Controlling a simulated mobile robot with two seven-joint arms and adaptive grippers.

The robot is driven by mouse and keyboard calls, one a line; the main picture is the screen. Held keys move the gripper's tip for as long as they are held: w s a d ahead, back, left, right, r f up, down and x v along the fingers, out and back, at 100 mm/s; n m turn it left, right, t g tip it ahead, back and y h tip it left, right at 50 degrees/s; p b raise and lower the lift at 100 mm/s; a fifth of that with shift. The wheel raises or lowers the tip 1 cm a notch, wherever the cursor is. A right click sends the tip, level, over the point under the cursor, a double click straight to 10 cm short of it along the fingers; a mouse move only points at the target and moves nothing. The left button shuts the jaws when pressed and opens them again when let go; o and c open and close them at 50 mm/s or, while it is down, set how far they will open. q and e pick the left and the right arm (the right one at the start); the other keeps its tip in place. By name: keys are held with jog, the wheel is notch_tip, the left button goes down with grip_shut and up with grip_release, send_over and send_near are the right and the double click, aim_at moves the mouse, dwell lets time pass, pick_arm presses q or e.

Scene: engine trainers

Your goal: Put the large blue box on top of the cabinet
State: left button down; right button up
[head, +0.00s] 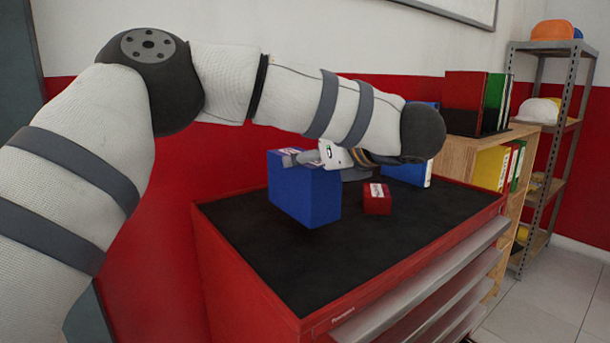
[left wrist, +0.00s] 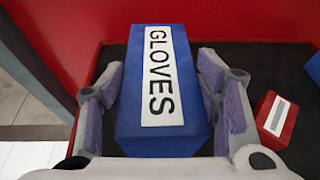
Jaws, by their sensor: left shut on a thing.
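The large blue box (head: 303,195) is over the left part of the red cabinet's black top (head: 345,255). I cannot tell whether its base touches the top. In the left wrist view the box (left wrist: 190,146) shows a white GLOVES label and sits between the fingers of my left gripper (left wrist: 160,92). My left gripper (head: 308,156) reaches in from above and is shut on the box's sides. The fingers are partly hidden by my arm in the head view. My right gripper is not in view.
A small red box (head: 376,199) lies on the cabinet top right of the blue box. Another blue box (head: 405,173) stands behind it. A wooden shelf with binders (head: 492,167) and a metal rack (head: 553,190) stand at the right. The cabinet top's front is clear.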

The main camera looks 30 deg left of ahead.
pick_arm(q)
jog(key=f, duration=0.1)
jog(key=a+f, duration=0.1)
jog(key=f, duration=0.1)
jog(key=shift+s+f, duration=0.1)
jog(key=shift+s, duration=0.05)
jog(key=shift+d+f, duration=0.1)
jog(key=shift+f, duration=0.3)
jog(key=shift+f, duration=0.15)
jog(key=c, duration=0.5)
grip_release()
jog(key=shift+d+r, duration=0.2)
jog(key=v, duration=1.1)
jog(key=shift+s+d, duration=0.15)
jog(key=shift+d, duration=0.1)
